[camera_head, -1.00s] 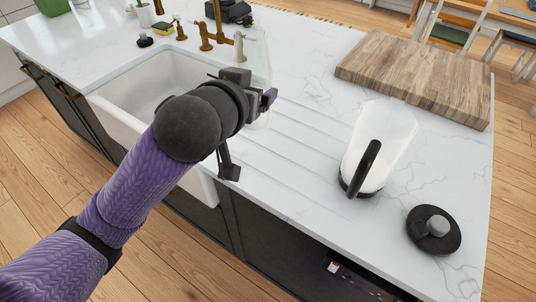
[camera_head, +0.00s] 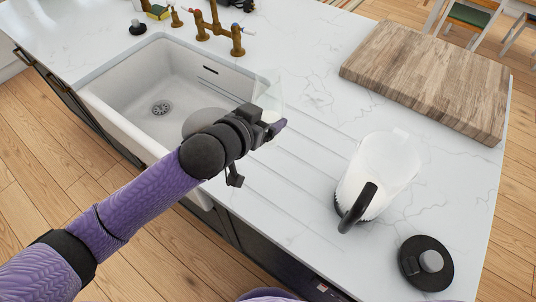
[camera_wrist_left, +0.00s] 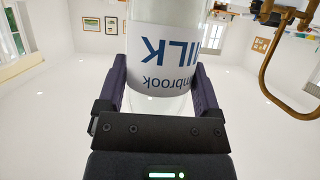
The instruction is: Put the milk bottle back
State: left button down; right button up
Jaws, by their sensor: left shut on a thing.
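The milk bottle is clear glass with a white label in blue lettering. It fills the middle of the left wrist view (camera_wrist_left: 176,62), where the letters appear upside down. My left gripper (camera_wrist_left: 160,80) is shut on it, with one purple finger on each side. In the head view my left gripper (camera_head: 274,126) is over the counter just right of the sink. The bottle's clear glass (camera_head: 271,97) shows only faintly there, partly hidden behind the gripper. I cannot tell whether its base touches the counter. My right gripper is not in view.
The white sink (camera_head: 130,85) lies left of the gripper, with a brass tap (camera_head: 215,28) behind it. A clear jug with a black handle (camera_head: 385,165), a black round lid (camera_head: 427,263) and a wooden board (camera_head: 425,75) stand to the right. The grooved counter between is clear.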

pick_arm(q)
jog(key=shift+h, duration=0.3)
jog(key=f+b, duration=0.1)
jog(key=f, duration=0.2)
jog(key=f+b, duration=0.1)
jog(key=f, duration=0.3)
jog(key=f+b, duration=0.1)
jog(key=f, duration=0.3)
jog(key=shift+s+d, duration=0.25)
jog(key=shift+d, duration=0.05)
jog(key=shift+r, duration=0.1)
grip_release()
jog(key=shift+s+a+r, duration=0.15)
jog(key=shift+s+a, duration=0.05)
jog(key=shift+s, duration=0.1)
jog(key=p+v, duration=0.2)
jog(key=v, duration=0.9)
jog(key=shift+p, duration=0.35)
jog(key=shift+a+r, duration=0.1)
jog(key=shift+a, duration=0.05)
